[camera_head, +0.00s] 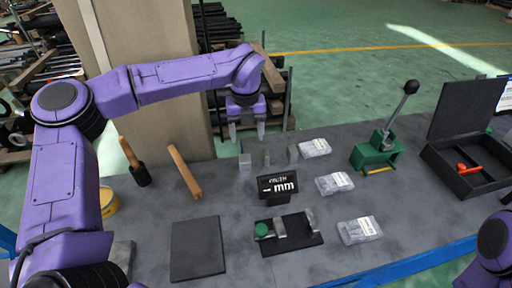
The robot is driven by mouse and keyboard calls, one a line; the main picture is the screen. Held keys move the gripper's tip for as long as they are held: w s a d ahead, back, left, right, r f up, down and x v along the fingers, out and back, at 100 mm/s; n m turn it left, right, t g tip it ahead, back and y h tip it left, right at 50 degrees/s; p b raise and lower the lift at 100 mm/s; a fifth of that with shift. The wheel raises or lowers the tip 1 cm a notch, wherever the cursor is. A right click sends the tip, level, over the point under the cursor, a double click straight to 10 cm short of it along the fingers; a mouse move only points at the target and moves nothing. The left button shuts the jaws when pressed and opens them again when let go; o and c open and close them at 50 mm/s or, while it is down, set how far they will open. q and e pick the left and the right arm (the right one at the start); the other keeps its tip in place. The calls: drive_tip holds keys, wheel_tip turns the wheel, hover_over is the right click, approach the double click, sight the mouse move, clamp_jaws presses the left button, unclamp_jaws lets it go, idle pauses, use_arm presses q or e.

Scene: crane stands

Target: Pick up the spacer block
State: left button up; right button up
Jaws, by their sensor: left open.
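Three small grey metal pieces stand in a row on the bench behind the display: a left block (245,163), a thinner middle one (266,158) and a right one (293,153). I cannot tell which of them is the spacer block. My left gripper (247,132) points down with its two fingers apart. It is empty and appears above and behind the left and middle pieces, not touching them. Only part of my right arm shows at the lower right edge; its gripper is out of view.
A black display reading mm (277,186) stands in front of the pieces. A black fixture (291,243), dark mat (195,250), clear packets (335,184), green lever press (377,150), wooden-handled tools (185,172) and open black case (455,165) surround it. A pillar (150,70) rises behind.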

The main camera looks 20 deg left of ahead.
sight(245, 157)
use_arm(q)
drive_tip(key=f, duration=0.2)
drive_tip(key=s+f+p, duration=0.1)
drive_tip(key=f, duration=0.1)
drive_tip(key=shift+s+f, duration=0.2)
wheel_tip(245, 157, down, 5)
drive_tip(key=shift+w+a+r+p, duration=0.15)
drive_tip(key=shift+r+p, duration=0.05)
drive_tip(key=shift+p, duration=0.85)
drive_tip(key=shift+f, duration=0.45)
drive_tip(key=c, duration=1.1)
use_arm(e)
drive_tip(key=r, duration=0.3)
drive_tip(key=shift+s+r, duration=0.15)
drive_tip(key=shift+s, duration=0.1)
